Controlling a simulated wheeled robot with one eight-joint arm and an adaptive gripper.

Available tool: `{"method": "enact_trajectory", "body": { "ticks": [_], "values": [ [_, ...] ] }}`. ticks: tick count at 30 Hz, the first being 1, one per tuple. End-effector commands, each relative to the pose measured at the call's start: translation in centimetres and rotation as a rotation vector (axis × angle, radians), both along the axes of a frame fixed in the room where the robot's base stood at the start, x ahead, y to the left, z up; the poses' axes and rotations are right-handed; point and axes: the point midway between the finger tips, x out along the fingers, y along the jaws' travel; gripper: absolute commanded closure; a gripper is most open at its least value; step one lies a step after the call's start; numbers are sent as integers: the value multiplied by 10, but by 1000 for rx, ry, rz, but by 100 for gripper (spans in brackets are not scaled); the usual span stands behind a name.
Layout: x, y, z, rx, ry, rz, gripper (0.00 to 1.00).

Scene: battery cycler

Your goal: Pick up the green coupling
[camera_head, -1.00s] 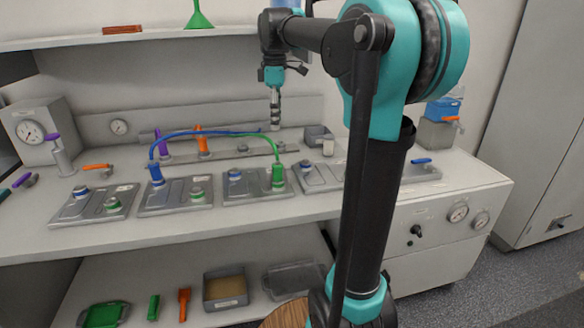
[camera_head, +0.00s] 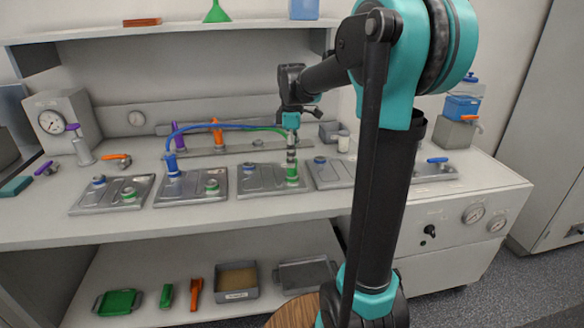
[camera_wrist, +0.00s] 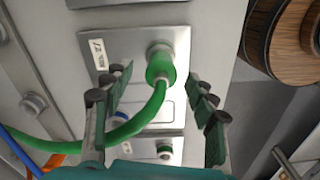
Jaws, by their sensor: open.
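The green coupling (camera_head: 292,173) stands upright on a grey plate (camera_head: 252,184) in the row on the bench, with a green hose leading from it. In the wrist view the green coupling (camera_wrist: 160,62) sits on its plate, and its hose (camera_wrist: 140,122) curves down to the left. My gripper (camera_head: 291,152) is just above the coupling in the head view. In the wrist view my gripper (camera_wrist: 154,86) is open, with a finger on each side of the coupling and hose. I see gaps on both sides, and nothing is held.
A blue coupling (camera_head: 172,165) with a blue hose (camera_head: 210,126) stands on a plate to the left. Orange-handled and purple-handled valves stand behind and left. A wooden round object (camera_wrist: 290,40) lies at the right in the wrist view. The bench front (camera_head: 250,218) is clear.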

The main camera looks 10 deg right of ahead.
Motion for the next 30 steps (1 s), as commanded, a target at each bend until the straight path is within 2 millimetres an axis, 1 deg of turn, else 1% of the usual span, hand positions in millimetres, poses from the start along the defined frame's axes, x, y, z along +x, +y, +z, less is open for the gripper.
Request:
{"method": "enact_trajectory", "body": {
  "ticks": [1, 3, 6, 9, 15, 27, 29, 30],
  "values": [
    [-1, 1, -8, 0, 0, 0, 43],
    [-1, 1, -18, 0, 0, 0, 43],
    [-1, 1, -27, 0, 0, 0, 43],
    [-1, 1, -30, 0, 0, 0, 43],
    [-1, 1, -30, 0, 0, 0, 43],
    [-1, 1, -30, 0, 0, 0, 92],
    [-1, 1, -30, 0, 0, 0, 100],
    [-1, 1, -30, 0, 0, 0, 100]
  ]
}}
